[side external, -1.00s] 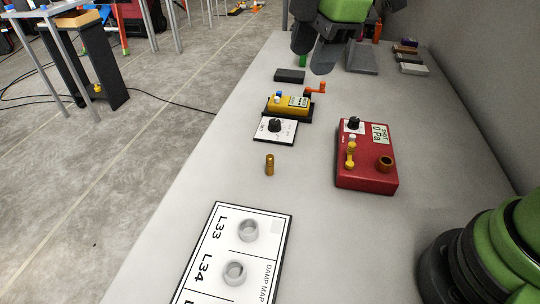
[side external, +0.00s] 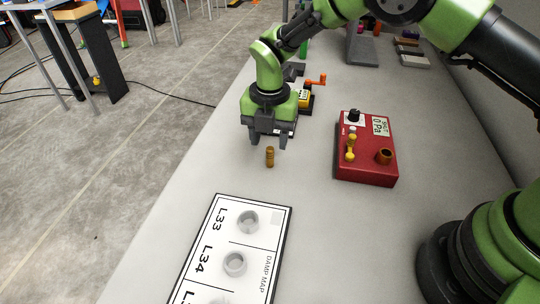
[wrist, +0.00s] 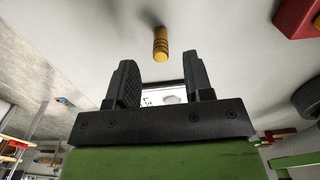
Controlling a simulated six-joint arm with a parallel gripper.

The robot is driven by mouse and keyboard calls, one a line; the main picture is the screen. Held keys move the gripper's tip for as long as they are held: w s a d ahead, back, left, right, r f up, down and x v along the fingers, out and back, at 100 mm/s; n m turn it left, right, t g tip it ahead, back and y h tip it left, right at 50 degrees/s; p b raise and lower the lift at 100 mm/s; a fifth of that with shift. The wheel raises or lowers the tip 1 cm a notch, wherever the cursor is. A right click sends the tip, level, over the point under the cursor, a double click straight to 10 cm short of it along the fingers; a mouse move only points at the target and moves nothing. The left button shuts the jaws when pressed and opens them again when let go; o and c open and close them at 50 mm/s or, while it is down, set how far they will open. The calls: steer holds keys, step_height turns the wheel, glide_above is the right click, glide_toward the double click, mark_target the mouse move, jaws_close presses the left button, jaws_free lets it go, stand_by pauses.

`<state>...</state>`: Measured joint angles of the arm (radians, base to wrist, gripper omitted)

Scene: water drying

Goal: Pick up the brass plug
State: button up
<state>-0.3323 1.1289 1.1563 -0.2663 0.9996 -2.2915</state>
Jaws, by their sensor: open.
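The brass plug (side external: 269,157) stands upright on the grey bench, a small ringed cylinder. My gripper (side external: 268,140) is just behind and above it in the side view, fingers pointing down. In the wrist view the plug (wrist: 160,44) shows beyond the fingertips, roughly in line with the gap between the fingers of my gripper (wrist: 158,68). The fingers are apart and empty. The plug is not between them and no contact shows.
A red gauge box (side external: 366,160) with a brass socket stands right of the plug. A white damp map board (side external: 226,237) with grey rings lies in front. The bench between plug and board is clear.

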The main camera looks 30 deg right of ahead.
mark_target(270, 148)
step_height(270, 148, down, 4)
steer(key=shift+r, duration=0.1)
jaws_close()
